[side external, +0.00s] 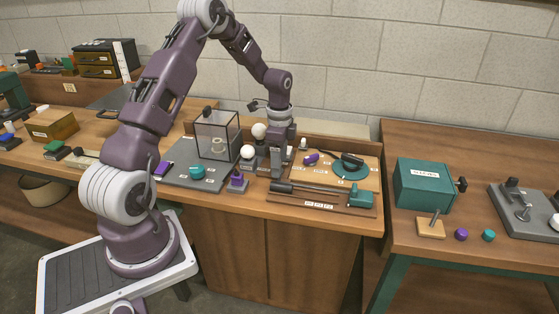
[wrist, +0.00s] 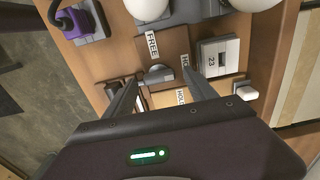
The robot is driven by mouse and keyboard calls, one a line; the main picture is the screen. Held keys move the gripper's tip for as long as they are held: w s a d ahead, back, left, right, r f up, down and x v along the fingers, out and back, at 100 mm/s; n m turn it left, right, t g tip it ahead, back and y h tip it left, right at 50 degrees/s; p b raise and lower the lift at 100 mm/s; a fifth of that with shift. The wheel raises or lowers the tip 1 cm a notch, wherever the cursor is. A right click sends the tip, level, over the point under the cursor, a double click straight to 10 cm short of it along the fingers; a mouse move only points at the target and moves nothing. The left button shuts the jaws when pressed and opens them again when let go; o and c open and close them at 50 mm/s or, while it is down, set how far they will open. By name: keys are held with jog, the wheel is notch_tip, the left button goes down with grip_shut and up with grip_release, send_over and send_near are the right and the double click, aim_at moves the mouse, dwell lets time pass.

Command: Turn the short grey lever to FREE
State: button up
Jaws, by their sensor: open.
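The short grey lever (wrist: 160,75) shows in the wrist view on a brown panel, close to a white FREE label (wrist: 152,45). My gripper (wrist: 162,82) is open, with one finger on each side of the lever. I cannot tell whether either finger touches it. In the side external view my gripper (side external: 277,170) points down at the bench, and the lever is hidden behind it.
White balls (wrist: 147,8) stand beyond the panel. A purple part (wrist: 75,20) is at the upper left. A clear box (side external: 216,138) stands left of my gripper, and a teal-ended tool (side external: 345,196) lies in front.

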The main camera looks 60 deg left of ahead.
jog(key=shift+c, duration=0.4)
jog(key=c, duration=1.3)
jog(key=n, duration=0.5)
jog(key=shift+w, duration=0.1)
jog(key=n, duration=0.4)
jog(key=shift+a+r+n, duration=0.1)
jog(key=shift+a+n, duration=0.05)
jog(key=shift+n, duration=0.15)
jog(key=n, duration=0.4)
jog(key=shift+a, duration=0.1)
jog(key=shift+n, duration=2.1)
